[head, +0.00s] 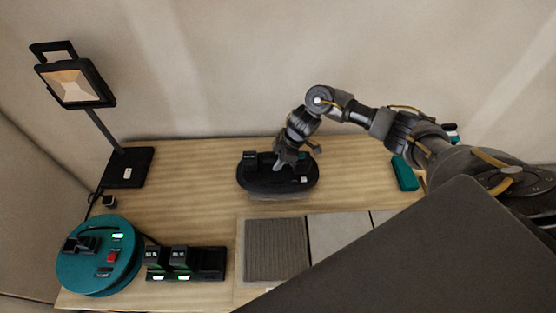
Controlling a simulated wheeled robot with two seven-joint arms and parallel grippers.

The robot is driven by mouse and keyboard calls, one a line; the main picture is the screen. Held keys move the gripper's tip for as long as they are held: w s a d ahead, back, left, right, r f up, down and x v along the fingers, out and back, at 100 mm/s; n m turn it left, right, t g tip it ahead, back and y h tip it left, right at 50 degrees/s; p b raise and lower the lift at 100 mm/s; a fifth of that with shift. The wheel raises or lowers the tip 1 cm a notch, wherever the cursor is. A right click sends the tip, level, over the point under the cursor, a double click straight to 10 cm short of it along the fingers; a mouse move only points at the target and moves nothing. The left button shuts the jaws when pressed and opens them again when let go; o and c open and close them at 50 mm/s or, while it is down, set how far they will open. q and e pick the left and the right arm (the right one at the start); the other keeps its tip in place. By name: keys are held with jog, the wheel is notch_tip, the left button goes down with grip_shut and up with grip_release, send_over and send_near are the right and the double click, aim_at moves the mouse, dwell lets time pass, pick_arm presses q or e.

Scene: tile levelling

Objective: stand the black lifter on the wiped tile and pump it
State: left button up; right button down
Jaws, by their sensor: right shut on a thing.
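The black lifter (268,186) is an oval black body near the middle of the wooden table, behind the tiles. My right gripper (282,162) reaches down onto its top and is shut on it. The fingertips are partly hidden against the dark lifter. I cannot tell whether the lifter touches the table. A row of tiles lies at the front: a grey-brown ribbed square (275,250) at the left and a paler smooth tile (335,232) beside it. I cannot tell which one is wiped. My left gripper is not in view.
A work lamp (78,82) stands at the back left. A teal cable reel (98,255) and a black charger with batteries (186,263) are at the front left. A teal block (404,174) lies at the right. A large dark panel covers the lower right.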

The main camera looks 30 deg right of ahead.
dwell(0.3)
jog(key=c, duration=1.2)
grip_release()
jog(key=shift+o, duration=0.2)
jog(key=shift+s+f, duration=0.1)
jog(key=b+v, duration=0.1)
jog(key=v, duration=1)
jog(key=shift+a, duration=0.1)
